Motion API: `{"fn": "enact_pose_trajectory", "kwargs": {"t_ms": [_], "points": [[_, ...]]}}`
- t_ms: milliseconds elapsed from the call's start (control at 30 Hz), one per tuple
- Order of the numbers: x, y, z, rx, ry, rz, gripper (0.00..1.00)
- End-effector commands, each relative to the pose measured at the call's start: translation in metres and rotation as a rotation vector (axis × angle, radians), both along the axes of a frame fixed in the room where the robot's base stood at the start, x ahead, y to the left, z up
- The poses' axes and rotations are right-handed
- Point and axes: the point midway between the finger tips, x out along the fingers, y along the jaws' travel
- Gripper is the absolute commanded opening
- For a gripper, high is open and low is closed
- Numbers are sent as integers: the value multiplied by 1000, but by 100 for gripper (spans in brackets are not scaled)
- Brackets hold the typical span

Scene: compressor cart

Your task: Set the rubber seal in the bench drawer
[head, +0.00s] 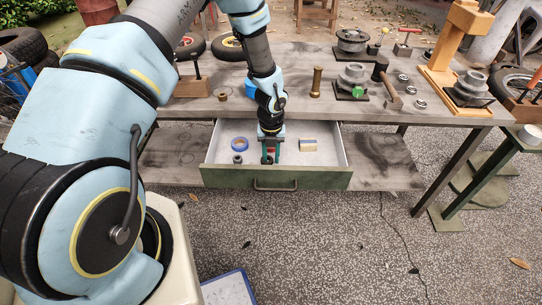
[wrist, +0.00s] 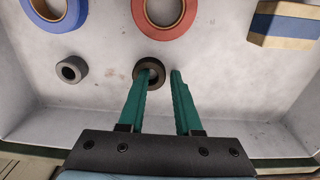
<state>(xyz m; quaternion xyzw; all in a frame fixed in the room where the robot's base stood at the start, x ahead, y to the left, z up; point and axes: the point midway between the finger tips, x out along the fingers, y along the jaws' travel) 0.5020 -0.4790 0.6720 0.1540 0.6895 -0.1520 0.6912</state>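The bench drawer (head: 325,178) is pulled out, with a green front and pale interior. My gripper (head: 268,160) is down inside it, pointing at the floor. In the wrist view my gripper (wrist: 164,72) has two green fingers apart, with a gap between them. A dark ring, which looks like the rubber seal (wrist: 138,68), lies on the drawer floor at the left fingertip.
The drawer also holds a blue tape roll (head: 239,143), a smaller grey ring (wrist: 71,69), a red tape roll (wrist: 165,30) and a tan-and-blue block (head: 308,145). The workbench top (head: 300,108) overhangs behind. Bare drawer floor lies right of my gripper.

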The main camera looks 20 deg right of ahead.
Motion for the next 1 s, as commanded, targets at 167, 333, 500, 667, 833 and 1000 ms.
{"fn": "enact_pose_trajectory", "kwargs": {"t_ms": [167, 333, 500, 667, 833, 1000], "points": [[0, 0, 1, 0, 0, 0, 33], [1, -1, 11, -2, -1, 1, 33], [2, -1, 40, -4, -2, 3, 33], [1, 0, 75, -4, -3, 3, 33], [1, 0, 104, -2, -1, 2, 33], [0, 0, 120, 0, -1, 1, 33]]}}
